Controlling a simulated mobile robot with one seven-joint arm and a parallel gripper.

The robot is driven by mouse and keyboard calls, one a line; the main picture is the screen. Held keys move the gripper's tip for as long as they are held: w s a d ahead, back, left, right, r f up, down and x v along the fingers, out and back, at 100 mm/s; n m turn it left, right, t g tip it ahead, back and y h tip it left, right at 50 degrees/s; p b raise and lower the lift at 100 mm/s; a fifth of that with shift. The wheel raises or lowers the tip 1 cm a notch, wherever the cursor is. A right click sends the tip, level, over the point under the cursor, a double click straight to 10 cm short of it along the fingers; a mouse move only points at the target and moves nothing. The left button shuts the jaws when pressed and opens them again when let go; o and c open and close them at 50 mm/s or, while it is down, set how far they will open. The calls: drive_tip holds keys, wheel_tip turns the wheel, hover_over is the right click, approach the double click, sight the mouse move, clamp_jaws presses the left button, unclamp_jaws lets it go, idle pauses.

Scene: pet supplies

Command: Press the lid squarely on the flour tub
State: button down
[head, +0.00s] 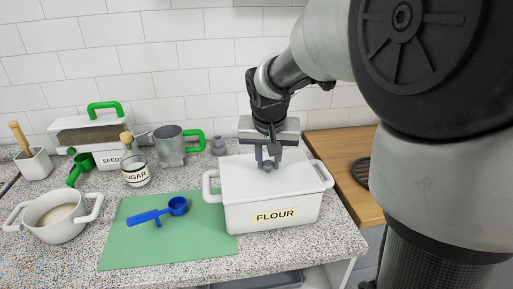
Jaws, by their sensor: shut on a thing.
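The flour tub (288,219) is a white box with side handles and a yellow FLOUR label, standing on the right part of the speckled counter. Its flat white lid (241,170) lies over the tub's opening and looks about level. I cannot tell whether its edge is fully seated all round. My gripper (268,162) points straight down over the middle of the lid and is shut on the lid's small grip, which the fingers mostly hide.
A green mat (130,240) with a blue scoop (158,214) lies left of the tub. A white pot (62,228), a sugar jar (135,170), a seeds tub (108,159) and a metal jug (170,148) stand further left. A wooden surface (335,150) is on the right.

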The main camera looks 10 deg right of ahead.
drive_tip(key=c, duration=0.9)
unclamp_jaws()
drive_tip(key=shift+r, duration=0.1)
drive_tip(key=shift+r+p, duration=2.55)
drive_tip(key=shift+r, duration=0.85)
clamp_jaws()
